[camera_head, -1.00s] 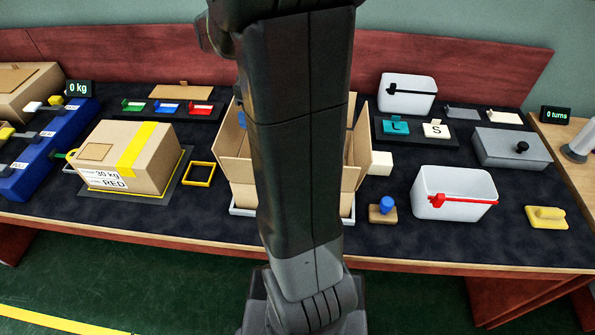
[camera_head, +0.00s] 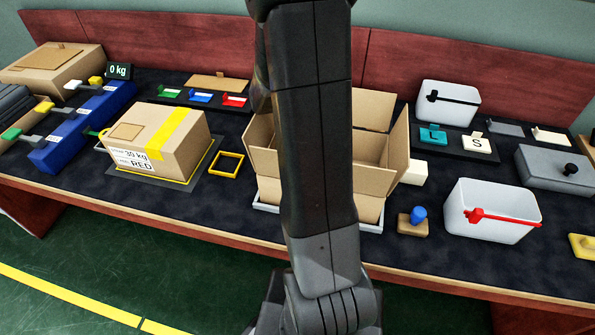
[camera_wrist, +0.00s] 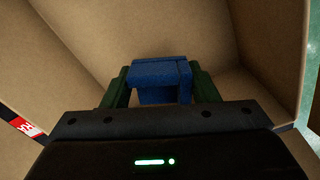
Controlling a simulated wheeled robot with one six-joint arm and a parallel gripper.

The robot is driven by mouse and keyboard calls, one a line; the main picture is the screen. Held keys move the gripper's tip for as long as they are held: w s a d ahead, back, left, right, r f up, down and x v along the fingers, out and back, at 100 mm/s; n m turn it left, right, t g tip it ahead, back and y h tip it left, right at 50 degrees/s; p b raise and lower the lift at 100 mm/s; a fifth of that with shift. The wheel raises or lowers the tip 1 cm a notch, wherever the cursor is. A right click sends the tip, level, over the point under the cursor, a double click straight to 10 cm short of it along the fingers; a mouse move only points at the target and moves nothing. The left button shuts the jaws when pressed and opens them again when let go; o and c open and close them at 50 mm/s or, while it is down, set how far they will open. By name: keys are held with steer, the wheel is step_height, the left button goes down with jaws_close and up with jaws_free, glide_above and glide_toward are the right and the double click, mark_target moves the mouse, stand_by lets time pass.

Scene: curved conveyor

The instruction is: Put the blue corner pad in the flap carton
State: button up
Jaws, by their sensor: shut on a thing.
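The blue corner pad (camera_wrist: 162,78) is between the green fingers of my gripper (camera_wrist: 162,92) in the wrist view. The gripper is shut on it. Brown cardboard walls of the flap carton (camera_wrist: 90,35) surround the pad and fingers in that view; whether the pad touches the bottom I cannot tell. In the head view the open flap carton (camera_head: 365,178) stands mid-table with its flaps spread. My arm crosses in front of it and hides its left part, the gripper and the pad.
A closed carton marked RED (camera_head: 180,150) and a yellow square frame (camera_head: 228,166) are left of the flap carton. A wooden block with a blue knob (camera_head: 412,222) and a white bin with a red latch (camera_head: 500,228) are to its right.

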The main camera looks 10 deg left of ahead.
steer(key=shift+f, duration=2.1)
steer(key=shift+f+b, duration=0.25)
steer(key=shift+b, duration=0.15)
steer(key=o, duration=0.9)
steer(key=shift+r, duration=0.1)
step_height(320, 180, up, 12)
steer(key=shift+r+p, duration=0.2)
steer(key=shift+p, duration=0.65)
